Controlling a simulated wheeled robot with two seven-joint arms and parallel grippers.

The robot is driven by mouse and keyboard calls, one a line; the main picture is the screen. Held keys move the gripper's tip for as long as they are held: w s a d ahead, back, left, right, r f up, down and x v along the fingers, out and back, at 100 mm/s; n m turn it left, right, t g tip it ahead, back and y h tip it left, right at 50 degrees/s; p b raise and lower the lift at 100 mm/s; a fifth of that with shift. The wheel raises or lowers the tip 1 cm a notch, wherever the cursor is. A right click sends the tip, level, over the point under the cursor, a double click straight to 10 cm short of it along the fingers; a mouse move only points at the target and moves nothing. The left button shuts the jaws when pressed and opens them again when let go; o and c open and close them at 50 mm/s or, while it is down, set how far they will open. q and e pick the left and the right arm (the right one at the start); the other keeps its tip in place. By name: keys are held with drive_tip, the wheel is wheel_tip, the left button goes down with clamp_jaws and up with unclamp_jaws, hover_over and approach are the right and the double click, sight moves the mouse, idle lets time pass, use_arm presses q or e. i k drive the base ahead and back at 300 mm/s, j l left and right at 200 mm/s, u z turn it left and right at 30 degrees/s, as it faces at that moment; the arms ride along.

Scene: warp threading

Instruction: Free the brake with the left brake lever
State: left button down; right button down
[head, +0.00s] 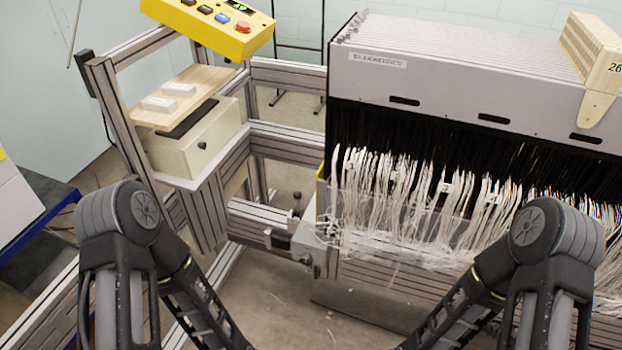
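A small dark lever with a round knob (297,197) stands about upright at the left end of the loom's front beam (400,285). It looks like the left brake lever, but it is small, and I cannot tell whether the brake is on. A dark and grey metal bracket (279,240) sits just below it. Both of my forearms run down out of the bottom of the head view. Neither gripper is in view, so whether they hold anything is hidden.
White warp threads (400,205) hang in front of the black heddles, right of the lever. Above is the grey harness housing (440,85). A yellow control box (210,22) and a cream box (195,143) stand upper left. Aluminium frame rails (262,215) surround the lever's left side.

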sight(297, 196)
drive_tip(key=i+j+z, duration=0.2)
drive_tip(key=z, duration=0.15)
drive_tip(key=i+j+z, duration=0.15)
drive_tip(key=j+z, duration=0.2)
drive_tip(key=i+j+z, duration=0.1)
drive_tip(key=j+z, duration=0.25)
